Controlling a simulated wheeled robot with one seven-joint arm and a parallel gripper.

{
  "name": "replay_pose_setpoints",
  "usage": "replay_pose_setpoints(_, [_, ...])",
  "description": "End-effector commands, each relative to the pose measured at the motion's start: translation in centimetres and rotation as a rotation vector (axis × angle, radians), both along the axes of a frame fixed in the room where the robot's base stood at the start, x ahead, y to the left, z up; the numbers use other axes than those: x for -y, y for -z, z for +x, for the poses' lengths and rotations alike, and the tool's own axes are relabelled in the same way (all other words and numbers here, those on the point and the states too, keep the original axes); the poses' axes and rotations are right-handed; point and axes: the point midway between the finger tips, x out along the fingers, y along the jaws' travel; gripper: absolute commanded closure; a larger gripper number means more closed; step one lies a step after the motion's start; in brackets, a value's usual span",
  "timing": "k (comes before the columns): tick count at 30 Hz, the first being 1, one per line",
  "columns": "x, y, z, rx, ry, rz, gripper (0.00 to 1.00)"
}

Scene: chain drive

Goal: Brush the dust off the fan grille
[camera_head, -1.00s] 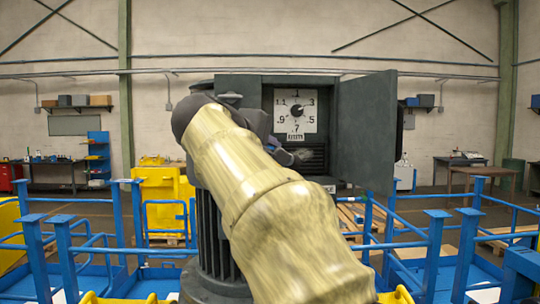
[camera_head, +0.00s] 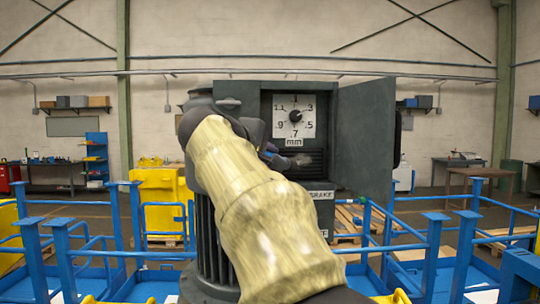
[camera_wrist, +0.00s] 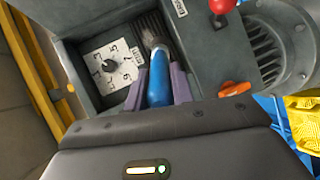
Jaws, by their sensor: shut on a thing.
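My gripper (camera_wrist: 159,72) is shut on a brush with a blue handle (camera_wrist: 158,92) and grey-brown bristles (camera_wrist: 152,38). The brush also shows small in the head view (camera_head: 300,160). The dark slotted fan grille (camera_head: 313,162) sits below the white dial (camera_head: 294,116) in the open grey cabinet. In the wrist view the bristles lie over the grille (camera_wrist: 175,40); whether they touch it is unclear. The brush, my gripper and my arm hide part of the grille. I cannot make out dust on it.
The cabinet door (camera_head: 365,135) stands open at the right. A red knob (camera_wrist: 222,5) and an orange lever (camera_wrist: 235,90) are beside the grille in the wrist view, near a finned round housing (camera_wrist: 268,50). Blue railings (camera_head: 435,255) surround the platform.

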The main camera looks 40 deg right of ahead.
Motion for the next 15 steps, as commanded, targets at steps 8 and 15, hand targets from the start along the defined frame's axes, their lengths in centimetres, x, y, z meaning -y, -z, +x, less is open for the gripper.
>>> replay_pose_setpoints(8, [1.5,-0.2,2.3,-0.002,0.001,-0.001,0.99])
replay_pose_setpoints(15, [2.3,-0.1,3.5,0.000,0.000,-0.001,0.99])
